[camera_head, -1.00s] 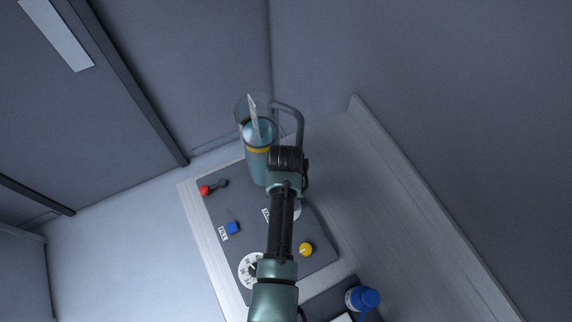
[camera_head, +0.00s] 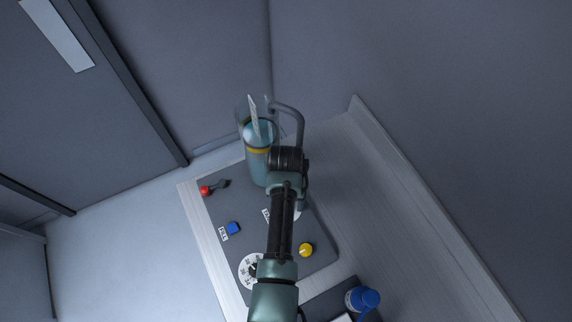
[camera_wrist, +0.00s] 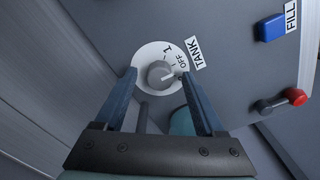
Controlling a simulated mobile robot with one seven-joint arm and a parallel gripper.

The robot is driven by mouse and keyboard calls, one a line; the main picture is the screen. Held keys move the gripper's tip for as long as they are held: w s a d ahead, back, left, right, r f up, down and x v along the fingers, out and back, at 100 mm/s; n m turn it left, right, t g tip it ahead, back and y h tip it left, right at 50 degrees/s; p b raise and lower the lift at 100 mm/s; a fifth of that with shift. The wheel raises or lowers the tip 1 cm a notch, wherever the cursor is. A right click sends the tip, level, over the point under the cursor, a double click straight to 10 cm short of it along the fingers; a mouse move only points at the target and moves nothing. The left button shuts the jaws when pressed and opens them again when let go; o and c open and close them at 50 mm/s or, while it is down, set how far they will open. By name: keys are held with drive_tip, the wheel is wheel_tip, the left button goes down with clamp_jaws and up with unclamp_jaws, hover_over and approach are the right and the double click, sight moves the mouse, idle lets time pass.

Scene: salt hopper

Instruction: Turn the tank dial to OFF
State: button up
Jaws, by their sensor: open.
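The tank dial (camera_wrist: 143,56) is a white disc marked "1" and "OFF", with a TANK label (camera_wrist: 208,52) beside it. At its middle is a round grey knob (camera_wrist: 158,72) with a pale pointer line. The line points right in the wrist view, close to the OFF marking. My gripper (camera_wrist: 159,77) is open, with one finger on each side of the knob; I cannot tell whether either finger touches it. In the head view my arm covers most of the dial, and only a white edge (camera_head: 298,213) shows.
A clear tank (camera_head: 257,165) with bluish liquid and a handle stands behind my gripper. The grey panel bears a red-tipped lever (camera_head: 205,190), a blue FILL button (camera_head: 233,228), a yellow knob (camera_head: 306,250) and a white gauge (camera_head: 247,272). A blue-capped bottle (camera_head: 356,298) stands at front right.

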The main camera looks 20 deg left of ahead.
drive_tip(key=shift+r, duration=0.1)
wheel_tip(320, 180, up, 13)
drive_tip(key=b, duration=0.1)
drive_tip(key=shift+b, duration=0.3)
idle(0.5)
